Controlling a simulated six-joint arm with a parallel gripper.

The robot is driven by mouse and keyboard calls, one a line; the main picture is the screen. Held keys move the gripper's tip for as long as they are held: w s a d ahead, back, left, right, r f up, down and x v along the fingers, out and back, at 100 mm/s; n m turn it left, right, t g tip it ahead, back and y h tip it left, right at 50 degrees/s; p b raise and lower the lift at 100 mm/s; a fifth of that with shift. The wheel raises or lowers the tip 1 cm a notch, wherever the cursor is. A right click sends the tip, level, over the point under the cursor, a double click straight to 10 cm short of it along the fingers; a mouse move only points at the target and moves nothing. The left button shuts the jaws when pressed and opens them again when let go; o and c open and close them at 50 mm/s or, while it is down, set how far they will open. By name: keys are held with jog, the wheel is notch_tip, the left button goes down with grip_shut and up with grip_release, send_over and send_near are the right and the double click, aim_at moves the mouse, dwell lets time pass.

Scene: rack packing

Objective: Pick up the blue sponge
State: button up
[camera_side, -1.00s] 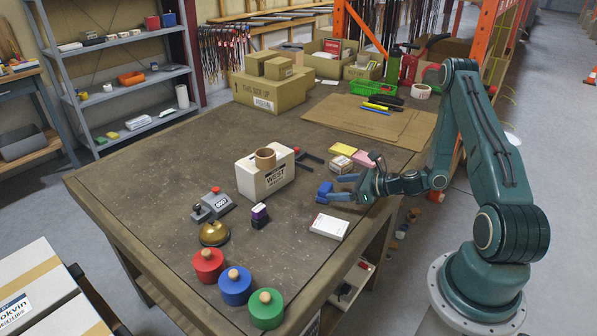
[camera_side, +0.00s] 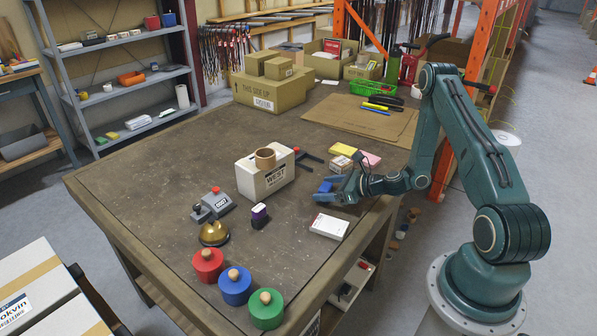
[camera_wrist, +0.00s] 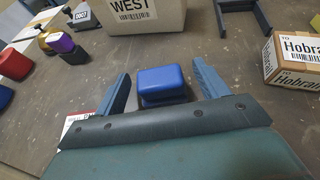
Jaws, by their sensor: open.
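The blue sponge (camera_wrist: 163,84) lies on the table, seen in the wrist view between the two fingers of my gripper (camera_wrist: 162,82). The fingers stand open, one on each side of it, with a gap on both sides. In the side view the sponge (camera_side: 325,187) shows in part at the tip of my gripper (camera_side: 333,192), low over the table's right part. The rest of it is hidden by the gripper there.
A white box marked WEST (camera_side: 264,176) stands left of the sponge. A dark bracket (camera_wrist: 243,17) lies beyond. The table's left part (camera_side: 150,170) is mostly clear.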

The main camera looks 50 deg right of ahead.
jog(key=shift+x, duration=1.55)
jog(key=c, duration=0.9)
